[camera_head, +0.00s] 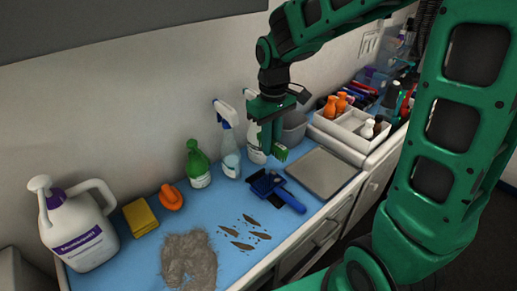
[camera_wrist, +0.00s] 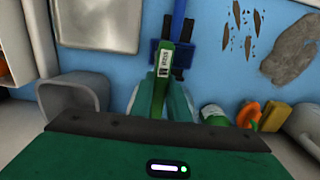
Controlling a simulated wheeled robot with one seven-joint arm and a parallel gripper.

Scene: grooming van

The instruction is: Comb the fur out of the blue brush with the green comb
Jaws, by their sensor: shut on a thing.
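My gripper (camera_head: 267,144) is shut on the green comb (camera_head: 280,153) and holds it above the counter. In the wrist view the comb (camera_wrist: 177,52) shows a green end with a white label, between my teal fingers (camera_wrist: 165,105). The blue brush (camera_head: 284,196) lies on the blue counter mat just below and in front of the comb, with a gap that looks small. Its dark head is at the left and its handle points right. In the wrist view the brush (camera_wrist: 178,22) is partly hidden behind the comb. Fur in its bristles cannot be made out.
A grey flat tray (camera_head: 322,173) lies right of the brush. Brown tufts (camera_head: 243,246) and a large fur mat (camera_head: 189,262) lie to the left. Spray bottles (camera_head: 229,150), a green bottle (camera_head: 197,165) and a grey bin (camera_head: 294,129) stand behind. A white organiser (camera_head: 340,130) is farther right.

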